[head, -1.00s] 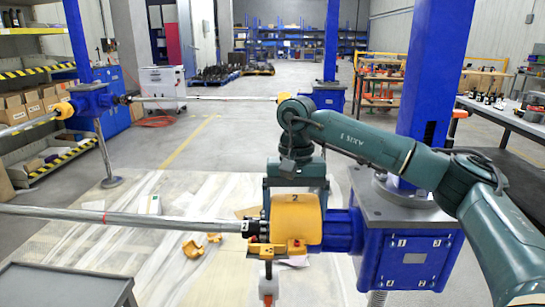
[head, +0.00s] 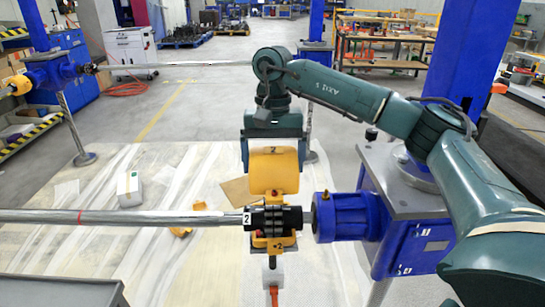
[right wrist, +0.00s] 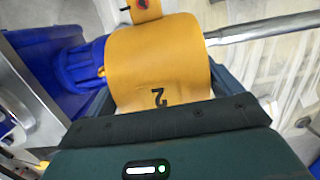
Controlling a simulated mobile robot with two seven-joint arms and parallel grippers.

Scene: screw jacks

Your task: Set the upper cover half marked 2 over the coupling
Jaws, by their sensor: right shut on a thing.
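My right gripper (head: 273,150) is shut on the yellow upper cover half marked 2 (head: 273,172), one finger on each side of it. The cover half appears just above the black coupling (head: 278,218) in the head view; I cannot tell its exact height or depth offset. The coupling is exposed, at the end of the shaft tagged 2 (head: 160,217). A yellow lower piece marked 2 (head: 276,246) shows below the coupling. In the right wrist view the cover half (right wrist: 160,55) fills the middle, its 2 facing the camera. My left gripper is not in view.
The blue jack housing (head: 342,217) stands right of the coupling, near the blue post (head: 450,70). A grey tabletop (head: 60,285) is at lower left.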

